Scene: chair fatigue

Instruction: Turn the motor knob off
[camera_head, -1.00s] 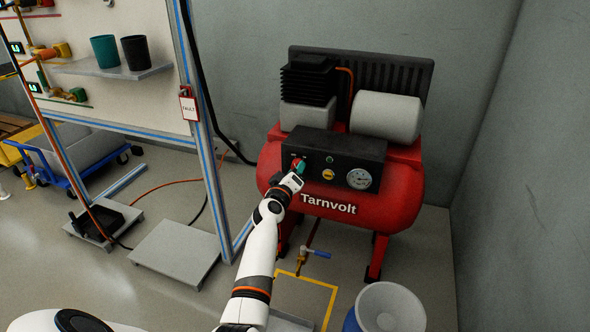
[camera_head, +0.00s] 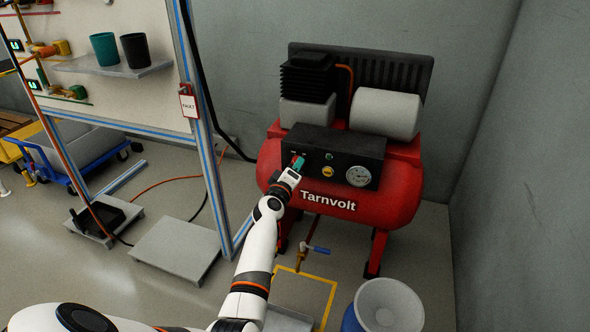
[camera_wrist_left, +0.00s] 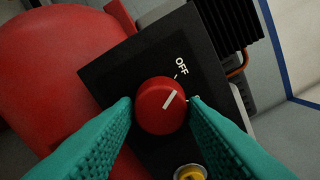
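The red motor knob (camera_wrist_left: 160,105) sits on the black panel of the red compressor marked Tarnvolt (camera_head: 328,203). In the left wrist view its white pointer line slants up and right, near a tick below the white OFF mark (camera_wrist_left: 182,65). My left gripper (camera_wrist_left: 160,101) has a green finger on each side of the knob, both tips at its edges with no clear gap. It looks shut on the knob. In the head view my left gripper (camera_head: 297,163) covers most of the knob. My right gripper is not in view.
On the panel are a yellow button (camera_head: 328,171), a green button (camera_head: 329,156) and a round gauge (camera_head: 359,176). A blue-handled valve (camera_head: 312,250) hangs below. A bucket (camera_head: 388,305) stands at the front right. A frame post with a FAULT tag (camera_head: 188,105) rises to the left.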

